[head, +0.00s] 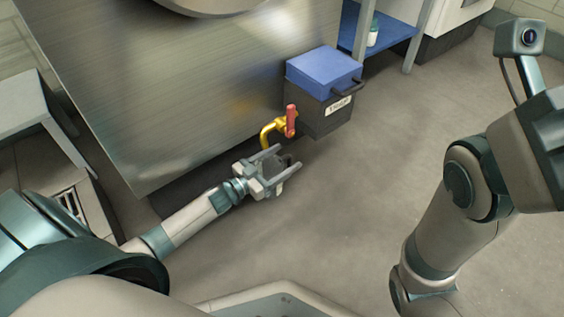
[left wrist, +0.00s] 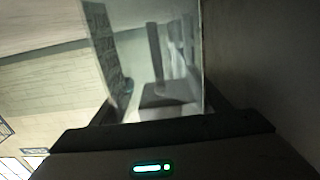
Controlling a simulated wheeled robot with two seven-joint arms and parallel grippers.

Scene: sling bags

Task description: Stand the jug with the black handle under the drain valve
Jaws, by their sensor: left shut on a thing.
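The drain valve (head: 268,133) is a yellow bent pipe with a red lever, low at the side of the big steel tank. My left gripper (head: 281,163) is just below and beside the valve in the head view. A small dark part shows between its fingers. The jug's body is hard to make out in the head view. I cannot tell whether it touches the floor. My right gripper is out of view.
A dark bin with a blue lid (head: 325,68) and a white label stands right behind the valve. The steel tank (head: 170,95) fills the upper left. A blue shelf (head: 388,38) with a small bottle is at the back. The floor to the right is clear.

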